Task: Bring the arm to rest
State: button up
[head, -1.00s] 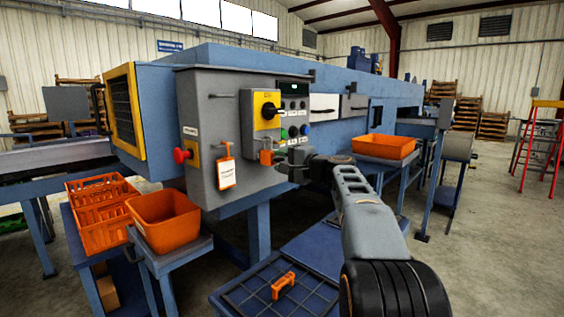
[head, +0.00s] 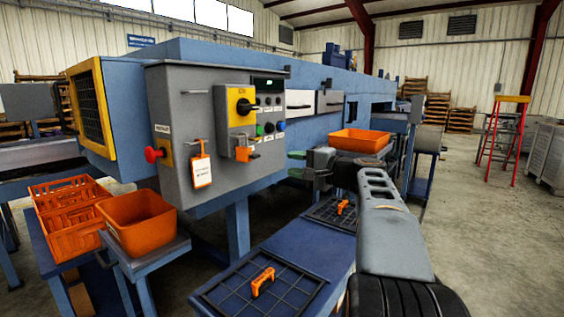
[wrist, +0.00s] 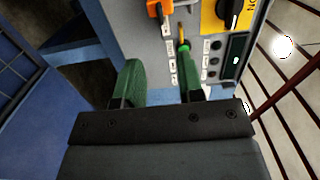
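My arm rises from the lower right of the head view and folds back over the blue bench. My gripper (head: 292,164) is to the right of the grey control box (head: 195,110), apart from it and partly hard to make out. In the wrist view my gripper (wrist: 158,78) shows two green fingers spread apart, with nothing held between them. The box carries a yellow switch plate (head: 234,119), an orange lock-like piece (head: 243,154), a hanging orange-and-white tag (head: 201,171) and a red knob (head: 153,154).
An orange bin (head: 360,141) stands behind my arm. Another orange bin (head: 138,222) and an orange crate (head: 72,206) are at the left. Black grids with orange handles (head: 263,281) lie on the blue bench (head: 308,252). Open floor lies at the right.

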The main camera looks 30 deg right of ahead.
jog(key=shift+s+d, duration=0.3)
jog(key=shift+s, duration=0.3)
jog(key=s+a+f+n+g+h+p, duration=0.1)
jog(key=s+a+f+n+g+p, duration=0.2)
jog(key=a+p, duration=0.45)
jog(key=s+a+n+g+h+p, duration=0.1)
jog(key=s+a+n+g+p, duration=0.15)
jog(key=a+g+p, duration=0.55)
jog(key=s+a+f+n+h+p, duration=0.1)
jog(key=s+n+h+p, duration=0.2)
jog(key=s, duration=0.3)
jog(key=s+a+f+n+g+h+p, duration=0.1)
jog(key=s+a+n+h+p, duration=0.1)
jog(key=s+p, duration=0.4)
jog(key=shift+s+a+f+n+h, duration=0.2)
jog(key=shift+s+f+n+h, duration=0.2)
jog(key=shift+n+h, duration=0.45)
